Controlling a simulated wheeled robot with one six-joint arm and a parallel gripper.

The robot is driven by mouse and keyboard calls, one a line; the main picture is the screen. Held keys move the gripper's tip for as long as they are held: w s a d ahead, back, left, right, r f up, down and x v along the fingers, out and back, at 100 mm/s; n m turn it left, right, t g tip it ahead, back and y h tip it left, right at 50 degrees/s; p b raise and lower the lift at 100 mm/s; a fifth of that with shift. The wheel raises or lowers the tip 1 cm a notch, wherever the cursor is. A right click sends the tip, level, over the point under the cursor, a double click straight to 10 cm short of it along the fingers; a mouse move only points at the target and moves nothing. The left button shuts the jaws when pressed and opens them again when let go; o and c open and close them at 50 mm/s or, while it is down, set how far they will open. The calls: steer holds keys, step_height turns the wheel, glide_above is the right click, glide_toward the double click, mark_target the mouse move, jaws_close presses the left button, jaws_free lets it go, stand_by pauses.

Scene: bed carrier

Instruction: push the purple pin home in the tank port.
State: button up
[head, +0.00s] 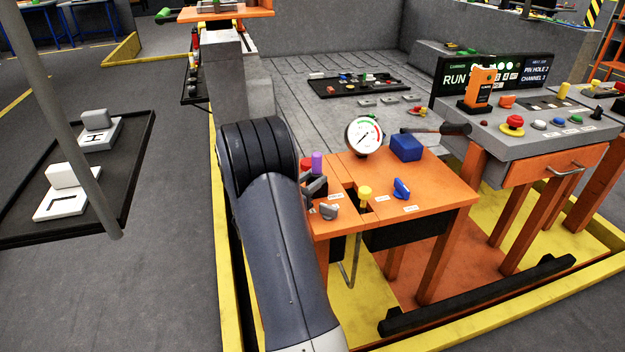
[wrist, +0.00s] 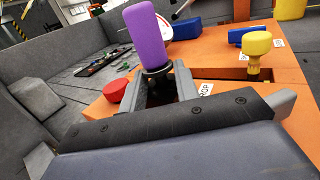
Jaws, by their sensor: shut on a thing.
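The purple pin (head: 317,161) stands near the left side of the orange bench top, next to a red cap. In the wrist view the purple pin (wrist: 148,38) shows its rounded purple handle upright, leaning slightly left, above a dark lower part. My gripper (head: 316,186) is at the pin; in the wrist view its grey fingers (wrist: 161,88) close around the dark part below the handle. The tank port under the pin is hidden by the fingers and the wrist, so I cannot tell how deep the pin sits.
The orange bench (head: 440,187) also carries a yellow-topped pin (head: 364,192), a blue knob (head: 401,188), a grey knob (head: 328,211), a red cap (head: 306,165), a round gauge (head: 363,137) and a blue block (head: 406,147). A grey console (head: 490,137) stands at right.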

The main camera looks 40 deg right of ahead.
steer(key=shift+f, duration=0.45)
steer(key=o, duration=1.1)
steer(key=shift+s, duration=0.15)
steer(key=shift+a, duration=0.55)
steer(key=a+p, duration=0.1)
steer(key=a, duration=0.8)
steer(key=shift+s+a, duration=0.1)
steer(key=shift+a, duration=0.3)
